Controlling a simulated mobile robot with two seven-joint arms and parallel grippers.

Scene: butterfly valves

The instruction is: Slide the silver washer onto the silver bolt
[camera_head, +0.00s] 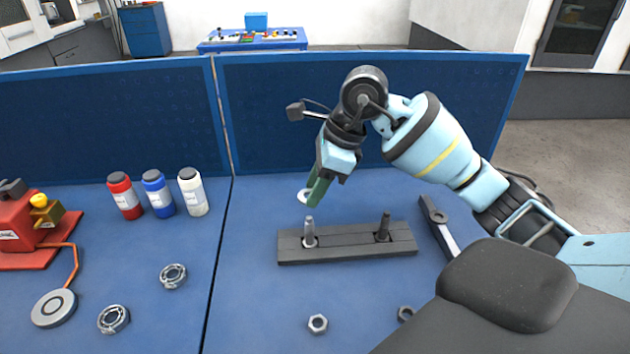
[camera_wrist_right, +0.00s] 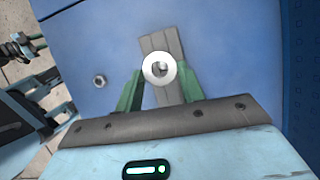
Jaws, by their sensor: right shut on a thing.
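The silver washer (camera_head: 302,198) is a thin flat ring held in the green fingertips of my right gripper (camera_head: 315,191). In the right wrist view the washer (camera_wrist_right: 149,69) faces the camera between the two fingers (camera_wrist_right: 160,72). The silver bolt (camera_head: 309,230) stands upright at the left end of a dark grey block (camera_head: 347,245). The washer is above the bolt's tip and apart from it in the head view. In the right wrist view, something grey shows through the washer's hole; I cannot tell whether the two line up. My left gripper is not in view.
A darker bolt (camera_head: 383,228) stands at the block's right end. Nuts (camera_head: 317,324), bearings (camera_head: 173,276), bottles (camera_head: 157,194) and a red device (camera_head: 30,235) sit on the blue table. A grey tool (camera_head: 438,225) lies right of the block. A blue panel (camera_head: 350,110) stands behind.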

